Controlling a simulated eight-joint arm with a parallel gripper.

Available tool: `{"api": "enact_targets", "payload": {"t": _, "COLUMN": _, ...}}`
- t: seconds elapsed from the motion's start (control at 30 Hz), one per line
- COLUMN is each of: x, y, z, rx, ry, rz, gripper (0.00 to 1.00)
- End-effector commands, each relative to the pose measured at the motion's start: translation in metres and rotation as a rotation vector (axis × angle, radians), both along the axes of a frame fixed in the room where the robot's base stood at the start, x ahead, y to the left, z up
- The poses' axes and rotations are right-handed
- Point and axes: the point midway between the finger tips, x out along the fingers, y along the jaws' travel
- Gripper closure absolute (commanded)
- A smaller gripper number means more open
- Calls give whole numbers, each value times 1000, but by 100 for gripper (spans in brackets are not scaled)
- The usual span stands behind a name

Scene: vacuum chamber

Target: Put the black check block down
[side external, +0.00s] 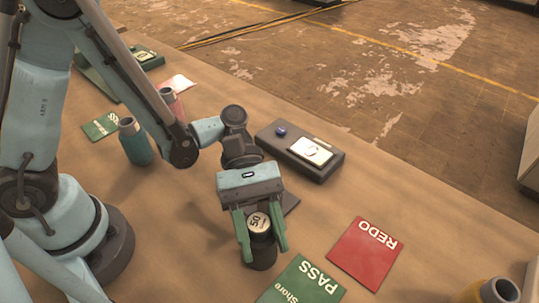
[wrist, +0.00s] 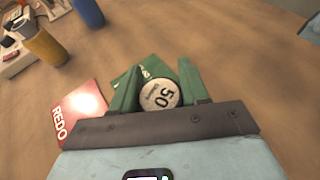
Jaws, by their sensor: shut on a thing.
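The black check block (side external: 262,257) is a dark upright cylinder with a pale round top marked "50". My gripper (side external: 262,240) points down with its green fingers shut on the block's sides. In the wrist view the block's pale top (wrist: 160,95) sits between the two fingers (wrist: 158,88). The block is over the brown table, just left of the green PASS card (side external: 303,283) in the side view. I cannot tell whether its base touches the table. Its lower body is partly hidden by the fingers.
A red REDO card (side external: 365,253) lies right of the PASS card. A dark box (side external: 322,167) with a white plate stands behind my gripper. A teal bottle (side external: 135,143) stands left. A yellow-brown cylinder (side external: 498,291) is at the lower right. A dark flat piece (side external: 290,203) lies behind the block.

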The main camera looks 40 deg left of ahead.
Motion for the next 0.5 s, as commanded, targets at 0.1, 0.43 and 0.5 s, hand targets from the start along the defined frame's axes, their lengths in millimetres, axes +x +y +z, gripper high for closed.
{"api": "enact_targets", "payload": {"t": 0.1, "x": 0, "y": 0, "z": -2, "rx": 0, "ry": 0, "rz": 0, "gripper": 49}}
{"api": "enact_targets", "payload": {"t": 0.43, "x": 0, "y": 0, "z": -2, "rx": 0, "ry": 0, "rz": 0, "gripper": 30}}
{"api": "enact_targets", "payload": {"t": 0.5, "x": 0, "y": 0, "z": -1, "rx": 0, "ry": 0, "rz": 0, "gripper": 30}}
